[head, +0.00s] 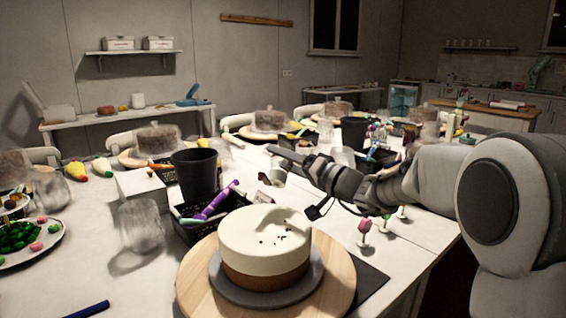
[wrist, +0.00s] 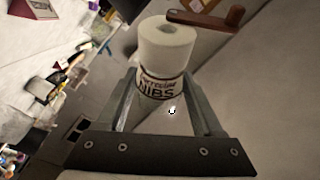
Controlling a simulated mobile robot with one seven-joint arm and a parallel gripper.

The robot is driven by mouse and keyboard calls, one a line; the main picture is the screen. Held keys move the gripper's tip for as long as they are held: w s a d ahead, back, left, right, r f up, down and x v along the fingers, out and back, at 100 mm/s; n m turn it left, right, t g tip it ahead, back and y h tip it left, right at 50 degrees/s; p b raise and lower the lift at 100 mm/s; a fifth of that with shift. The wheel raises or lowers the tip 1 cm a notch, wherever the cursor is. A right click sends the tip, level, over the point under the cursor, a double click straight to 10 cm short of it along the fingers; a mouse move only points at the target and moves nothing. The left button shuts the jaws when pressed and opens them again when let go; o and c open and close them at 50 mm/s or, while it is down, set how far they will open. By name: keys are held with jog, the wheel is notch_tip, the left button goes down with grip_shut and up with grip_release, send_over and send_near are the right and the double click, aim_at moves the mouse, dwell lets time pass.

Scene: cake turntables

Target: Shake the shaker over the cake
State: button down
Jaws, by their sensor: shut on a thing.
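The cake (head: 265,250) has a white top and brown lower side. It sits on a grey disc (head: 232,291) on a round wooden turntable (head: 338,290). Several small dark bits lie on its top. My gripper (head: 290,162) is above and behind the cake, apart from it. The shaker is between the two fingers. In the head view it is small, tilted and partly hidden by my gripper.
A black basket (head: 190,236) with coloured tubes and a black cup (head: 195,173) stand behind the cake. A clear jar (head: 141,222) is at left. A plate (head: 55,238) of green and pink sweets is far left. Small flower picks (head: 364,230) stand at right.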

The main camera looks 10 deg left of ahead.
jog(key=shift+s+f, duration=0.15)
jog(key=shift+s, duration=0.1)
jog(key=shift+s+r+n+y, duration=0.2)
jog(key=shift+n+y, duration=0.1)
jog(key=shift+n, duration=0.2)
jog(key=shift+w+r, duration=0.1)
jog(key=shift+w+r, duration=0.4)
jog(key=shift+w, duration=0.05)
jog(key=shift+s+f, duration=0.5)
jog(key=shift+s, duration=0.05)
jog(key=shift+s+r+n, duration=0.1)
jog(key=shift+n, duration=0.2)
